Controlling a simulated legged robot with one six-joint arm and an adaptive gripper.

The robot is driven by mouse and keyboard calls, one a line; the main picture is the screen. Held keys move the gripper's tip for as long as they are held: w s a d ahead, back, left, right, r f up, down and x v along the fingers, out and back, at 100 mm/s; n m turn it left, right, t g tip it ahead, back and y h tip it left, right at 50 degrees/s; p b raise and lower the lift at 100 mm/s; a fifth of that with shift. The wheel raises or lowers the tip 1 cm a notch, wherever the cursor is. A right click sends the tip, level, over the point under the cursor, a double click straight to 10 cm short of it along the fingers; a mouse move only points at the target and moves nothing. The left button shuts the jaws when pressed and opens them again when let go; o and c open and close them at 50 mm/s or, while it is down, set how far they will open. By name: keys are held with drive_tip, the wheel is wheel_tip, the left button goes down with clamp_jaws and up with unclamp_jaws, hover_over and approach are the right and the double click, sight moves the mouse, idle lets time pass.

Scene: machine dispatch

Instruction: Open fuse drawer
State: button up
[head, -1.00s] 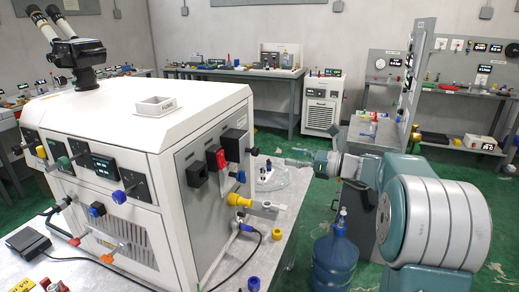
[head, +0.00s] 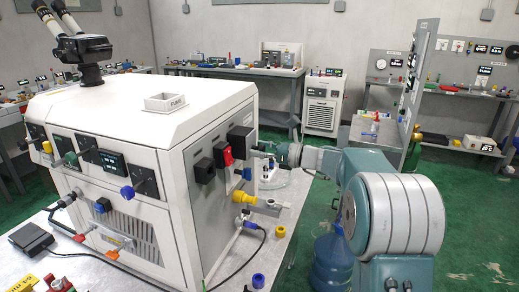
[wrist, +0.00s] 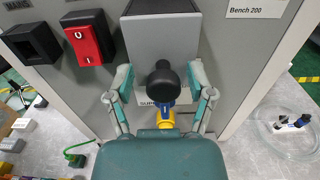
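A dark box with a grey front (wrist: 160,42) sticks out of the side panel of the white machine; I take it to be the fuse drawer. It also shows in the head view (head: 240,140). A round black knob (wrist: 163,80) stands out from its front. My gripper (wrist: 161,92) is open, one teal finger on each side of the knob, with gaps visible between fingers and knob. In the head view my gripper (head: 268,152) is beside the box. A label under the box is partly hidden.
A red rocker switch (wrist: 88,40) and a black socket (wrist: 32,42) are left of the box. A yellow and blue fitting (wrist: 165,115) sits below the knob. A white tray labelled FUSE (head: 172,102) stands on the machine (head: 110,105). A clear dish (wrist: 285,130) lies at right.

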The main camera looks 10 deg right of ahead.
drive_tip(key=shift+d, duration=0.25)
clamp_jaws()
drive_tip(key=shift+v, duration=2.6)
drive_tip(key=shift+o, duration=1.6)
unclamp_jaws()
drive_tip(key=shift+d, duration=0.1)
drive_tip(key=v, duration=1.2)
drive_tip(key=shift+f, duration=0.1)
